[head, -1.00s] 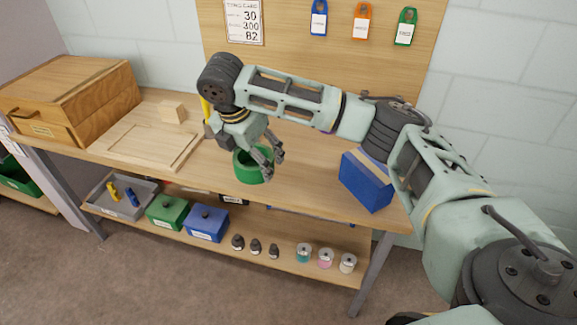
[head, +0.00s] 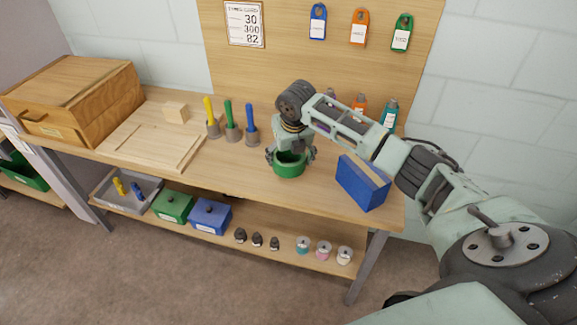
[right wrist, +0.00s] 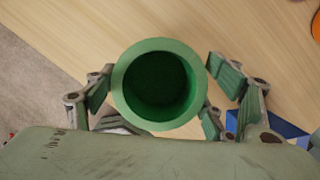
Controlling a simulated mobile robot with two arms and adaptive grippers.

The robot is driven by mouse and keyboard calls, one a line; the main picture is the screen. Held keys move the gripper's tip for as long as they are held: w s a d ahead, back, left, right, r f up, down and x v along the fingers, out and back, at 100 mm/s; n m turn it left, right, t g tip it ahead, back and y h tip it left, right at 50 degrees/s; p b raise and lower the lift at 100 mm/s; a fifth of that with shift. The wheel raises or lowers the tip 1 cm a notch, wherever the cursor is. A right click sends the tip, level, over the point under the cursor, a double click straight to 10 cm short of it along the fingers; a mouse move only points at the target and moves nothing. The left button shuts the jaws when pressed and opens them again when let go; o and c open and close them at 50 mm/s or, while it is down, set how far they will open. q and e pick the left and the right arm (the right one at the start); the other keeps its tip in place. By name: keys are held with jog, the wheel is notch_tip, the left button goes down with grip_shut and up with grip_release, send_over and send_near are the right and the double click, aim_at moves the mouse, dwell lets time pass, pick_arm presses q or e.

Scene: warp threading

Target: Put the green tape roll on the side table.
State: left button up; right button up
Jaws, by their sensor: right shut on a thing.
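The green tape roll (head: 289,170) is at the middle of the wooden workbench (head: 240,170), near its front edge. My right gripper (head: 290,156) is over it with its fingers on either side, shut on the roll. In the right wrist view the roll (right wrist: 121,82) is seen into its round opening, between the fingers of the gripper (right wrist: 165,95). I cannot tell whether the roll touches the bench top. My left gripper is not in view.
A blue box (head: 362,183) stands close right of the roll. Colored-handled tools (head: 231,122) stand in holders behind left. A wooden tray (head: 150,145) and wooden cabinet (head: 85,95) are farther left. Bins and spools are on the lower shelf (head: 270,235).

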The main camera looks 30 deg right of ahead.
jog(key=shift+f, duration=2.25)
jog(key=shift+f, duration=0.1)
jog(key=o, duration=1.2)
jog(key=v, duration=1.2)
jog(key=shift+s+a, duration=0.1)
